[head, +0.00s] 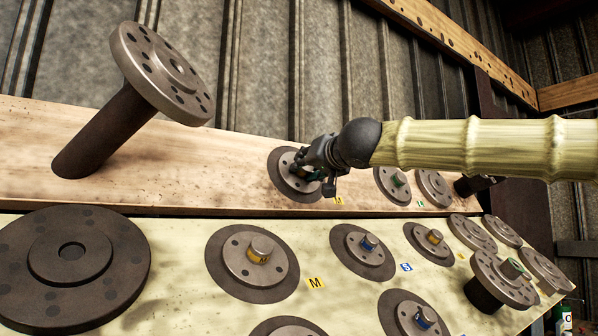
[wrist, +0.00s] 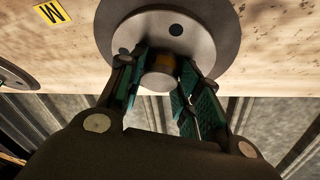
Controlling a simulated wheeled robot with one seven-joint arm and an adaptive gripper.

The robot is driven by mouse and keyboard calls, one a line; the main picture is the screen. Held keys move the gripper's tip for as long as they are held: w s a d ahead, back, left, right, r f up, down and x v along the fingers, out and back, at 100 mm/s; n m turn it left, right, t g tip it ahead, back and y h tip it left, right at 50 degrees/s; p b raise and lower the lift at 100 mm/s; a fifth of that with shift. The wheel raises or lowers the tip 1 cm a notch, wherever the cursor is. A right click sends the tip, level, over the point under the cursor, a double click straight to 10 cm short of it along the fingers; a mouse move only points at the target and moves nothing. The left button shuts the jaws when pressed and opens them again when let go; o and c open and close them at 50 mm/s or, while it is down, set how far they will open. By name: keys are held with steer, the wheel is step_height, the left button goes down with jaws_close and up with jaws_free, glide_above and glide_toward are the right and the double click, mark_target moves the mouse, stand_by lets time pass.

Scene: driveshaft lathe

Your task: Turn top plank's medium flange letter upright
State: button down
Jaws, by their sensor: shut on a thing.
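The medium flange (head: 290,182) is a grey disc with holes and a central peg, lying on a darker round plate on the top wooden plank. A yellow M label (head: 338,201) is beside it, and the label also shows in the wrist view (wrist: 52,13). My gripper (head: 307,172) reaches in from the right and is shut on the flange's peg. In the wrist view the flange (wrist: 200,32) is at the top, and its peg (wrist: 159,80) with a yellow-brown band sits between the teal finger pads. I cannot make out the letter on the peg.
A large shafted flange (head: 160,70) stands on the plank at left. Other flanges (head: 392,184) lie to the right on the plank. The lower board holds several flanges, including a yellow-banded one (head: 240,266) by another M label (head: 315,282). A corrugated wall is behind.

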steer(key=m+h, duration=0.1)
steer(key=m, duration=0.1)
steer(key=m+h+p, duration=0.1)
steer(key=m, duration=0.1)
steer(key=shift+f+m+h, duration=0.1)
steer(key=shift+m+h, duration=0.2)
steer(key=shift+m, duration=0.1)
steer(key=shift+f, duration=0.15)
stand_by(0.4)
steer(key=c, duration=1)
jaws_free()
steer(key=shift+c, duration=0.2)
steer(key=shift+o, duration=0.6)
steer(key=shift+w+d, duration=0.1)
steer(key=shift+d, duration=0.05)
